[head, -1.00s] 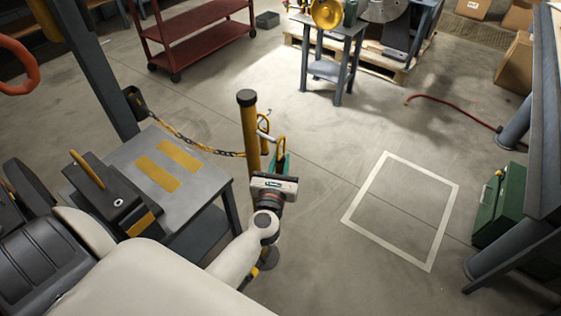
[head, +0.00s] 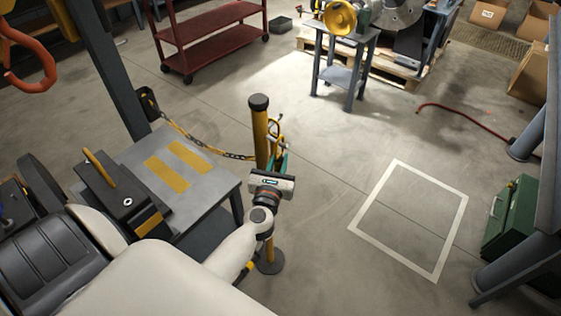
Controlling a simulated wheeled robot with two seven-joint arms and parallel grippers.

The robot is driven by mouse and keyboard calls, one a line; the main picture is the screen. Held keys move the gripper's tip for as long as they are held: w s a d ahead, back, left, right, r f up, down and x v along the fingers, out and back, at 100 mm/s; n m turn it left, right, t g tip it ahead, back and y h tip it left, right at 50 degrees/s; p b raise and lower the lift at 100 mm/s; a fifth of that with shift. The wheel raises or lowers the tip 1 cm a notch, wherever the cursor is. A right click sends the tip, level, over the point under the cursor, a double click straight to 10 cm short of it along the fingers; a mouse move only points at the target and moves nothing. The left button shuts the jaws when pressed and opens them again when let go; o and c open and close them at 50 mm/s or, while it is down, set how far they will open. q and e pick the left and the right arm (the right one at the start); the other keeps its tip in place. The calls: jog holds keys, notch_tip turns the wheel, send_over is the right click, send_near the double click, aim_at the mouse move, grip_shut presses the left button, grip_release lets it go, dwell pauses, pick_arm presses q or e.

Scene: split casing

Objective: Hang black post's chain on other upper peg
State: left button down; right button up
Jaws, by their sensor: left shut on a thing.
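A yellow post with a black cap (head: 260,135) stands on a round dark base, upright on the floor. A yellow and black chain (head: 205,147) sags from a dark bracket (head: 148,103) on the grey column to behind this post. My left gripper (head: 279,158), with teal fingers, is at the post's right side, below its cap. It is shut on a small yellow part (head: 276,132) that looks like the chain's end loop. The post and the gripper body partly hide the grip. I cannot make out the pegs clearly. My right gripper is out of view.
A grey table (head: 215,182) with yellow stripes and a dark block (head: 122,195) stands left of the post. An orange hook (head: 35,80) hangs at upper left. A white floor outline (head: 355,228) lies right, with free floor around it. A green case (head: 512,220) stands at far right.

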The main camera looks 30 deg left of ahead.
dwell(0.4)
pick_arm(q)
jog(key=shift+a+f, duration=0.3)
jog(key=shift+a, duration=0.15)
jog(key=shift+a+f+b, duration=0.1)
jog(key=shift+f+b, duration=0.05)
jog(key=shift+b, duration=0.25)
dwell(0.3)
jog(key=c, duration=1.2)
grip_release()
jog(key=shift+o, duration=0.2)
jog(key=shift+s+f, duration=0.1)
jog(key=shift+s, duration=0.2)
jog(key=b+v, duration=0.3)
jog(key=v, duration=0.8)
jog(key=shift+d, duration=0.3)
